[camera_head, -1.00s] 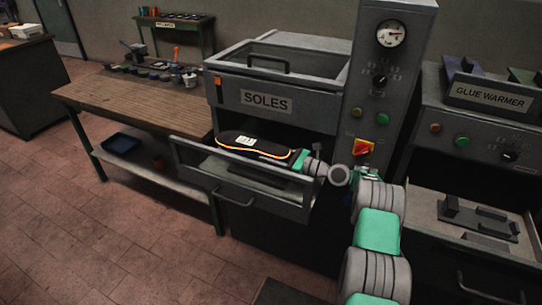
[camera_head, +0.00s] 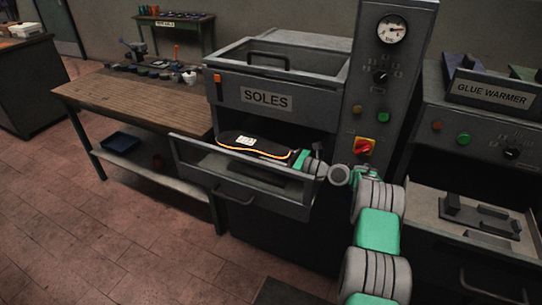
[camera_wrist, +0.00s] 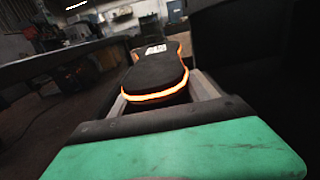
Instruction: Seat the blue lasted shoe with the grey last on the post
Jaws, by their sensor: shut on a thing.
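My gripper (camera_head: 303,160) is shut on a black sole (camera_head: 262,150) with a bright orange edge and a white label. It holds the sole by its right end, roughly level, over the open drawer under the SOLES sign. In the wrist view the sole (camera_wrist: 155,75) reaches away from me between the two fingers of my gripper (camera_wrist: 163,100). I cannot pick out a blue shoe with a grey last, or a post, in either view.
The open drawer (camera_head: 240,199) has a glass front and a dark flat shape inside. The control column (camera_head: 385,90) stands behind my arm. A wooden bench (camera_head: 135,100) with small items is at left. The glue warmer (camera_head: 490,95) and its open tray are at right. The floor at left is clear.

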